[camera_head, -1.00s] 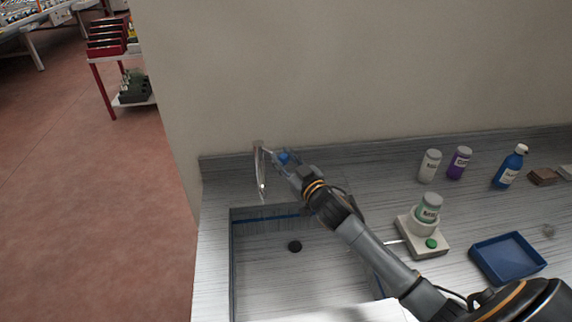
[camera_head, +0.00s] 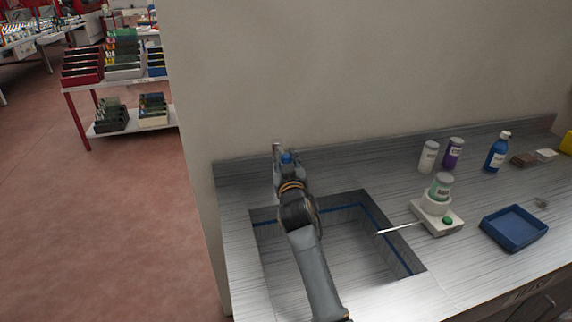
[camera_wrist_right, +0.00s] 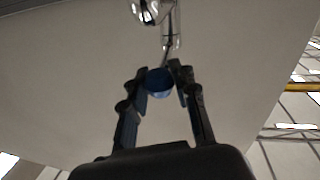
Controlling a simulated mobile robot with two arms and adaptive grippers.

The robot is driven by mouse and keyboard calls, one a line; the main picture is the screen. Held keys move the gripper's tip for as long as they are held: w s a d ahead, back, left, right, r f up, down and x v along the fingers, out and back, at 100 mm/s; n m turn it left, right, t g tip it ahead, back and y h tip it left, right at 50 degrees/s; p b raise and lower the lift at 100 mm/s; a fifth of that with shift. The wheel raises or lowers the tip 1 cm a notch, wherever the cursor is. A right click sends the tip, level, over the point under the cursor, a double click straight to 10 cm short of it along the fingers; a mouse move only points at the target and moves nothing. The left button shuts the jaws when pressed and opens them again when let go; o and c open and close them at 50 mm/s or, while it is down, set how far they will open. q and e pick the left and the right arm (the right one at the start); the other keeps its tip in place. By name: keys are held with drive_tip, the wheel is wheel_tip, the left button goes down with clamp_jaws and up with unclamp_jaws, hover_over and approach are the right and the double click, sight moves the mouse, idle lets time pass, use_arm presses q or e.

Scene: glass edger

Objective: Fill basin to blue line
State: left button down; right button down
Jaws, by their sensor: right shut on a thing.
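The grey basin (camera_head: 352,250) is sunk in the counter, with a blue line (camera_head: 388,238) along its inner walls. I see no clear water surface in it; my right arm crosses its left part and the drain is hidden. The chrome tap (camera_head: 276,150) stands behind the basin, mostly covered by my right gripper (camera_head: 286,163). In the right wrist view the tap (camera_wrist_right: 171,32) is at the top, and the blue knob (camera_wrist_right: 159,83) sits between my fingertips. My right gripper is shut on this knob. My left gripper is not in view.
Right of the basin are a white device (camera_head: 437,222) with a bottle on it and a thin rod reaching over the basin, a blue tray (camera_head: 514,228), and white, purple and blue bottles (camera_head: 497,153). A wall (camera_head: 350,80) rises behind the counter.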

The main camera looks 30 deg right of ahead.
drive_tip(key=shift+f, duration=0.1)
idle(0.3)
drive_tip(key=c, duration=1)
unclamp_jaws()
drive_tip(key=shift+v, duration=3.8)
